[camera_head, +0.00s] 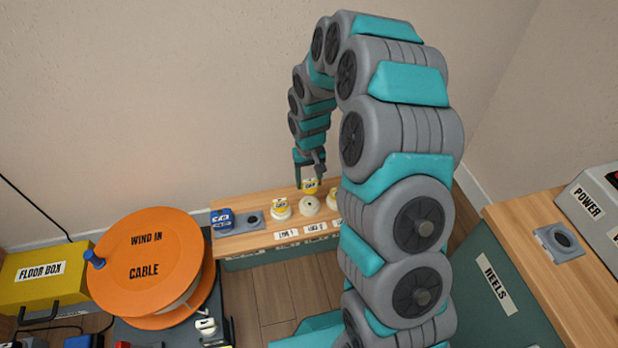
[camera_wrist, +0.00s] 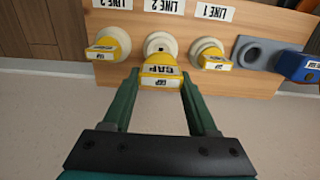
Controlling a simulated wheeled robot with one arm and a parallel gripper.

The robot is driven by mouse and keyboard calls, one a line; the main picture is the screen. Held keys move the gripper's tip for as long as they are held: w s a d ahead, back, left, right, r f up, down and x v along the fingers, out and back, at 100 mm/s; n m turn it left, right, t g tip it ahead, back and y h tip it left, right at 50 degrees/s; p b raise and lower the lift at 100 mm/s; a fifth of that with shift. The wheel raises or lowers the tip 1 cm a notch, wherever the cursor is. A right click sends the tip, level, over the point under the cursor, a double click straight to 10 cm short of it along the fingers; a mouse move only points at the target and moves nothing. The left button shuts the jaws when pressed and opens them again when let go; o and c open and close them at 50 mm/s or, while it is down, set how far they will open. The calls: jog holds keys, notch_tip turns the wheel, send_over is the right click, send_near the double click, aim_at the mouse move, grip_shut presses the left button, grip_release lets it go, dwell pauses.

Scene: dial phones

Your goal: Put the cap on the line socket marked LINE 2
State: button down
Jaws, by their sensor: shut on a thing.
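My gripper (camera_head: 310,174) is shut on a yellow cap (camera_head: 310,186). In the wrist view the cap, with its CAP label (camera_wrist: 161,71), sits between the fingertips (camera_wrist: 159,78). The middle socket, a cream ring (camera_head: 310,206) by the LINE 2 label (camera_head: 316,227), is bare. In the wrist view its dark opening shows in the ring (camera_wrist: 161,43), and the cap overlaps the ring's near edge. The cap appears above the socket and apart from it; the exact gap is hard to tell. Yellow caps sit on the LINE 1 socket (camera_wrist: 210,57) and the LINE 3 socket (camera_wrist: 110,46).
A blue plug (camera_head: 222,220) lies beside a grey holder (camera_head: 250,221) at the wooden board's left end. An orange cable reel (camera_head: 146,255) and yellow floor box (camera_head: 45,277) stand at left. A POWER unit (camera_head: 597,210) stands at right. My arm hides part of the board.

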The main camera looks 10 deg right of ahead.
aim_at(309, 190)
jog(key=shift+f+b, duration=0.65)
jog(key=shift+f, duration=1.85)
jog(key=shift+f, duration=0.75)
jog(key=shift+c, duration=0.5)
grip_release()
jog(key=c, duration=0.3)
jog(key=shift+r+p, duration=0.9)
jog(key=shift+r, duration=2.9)
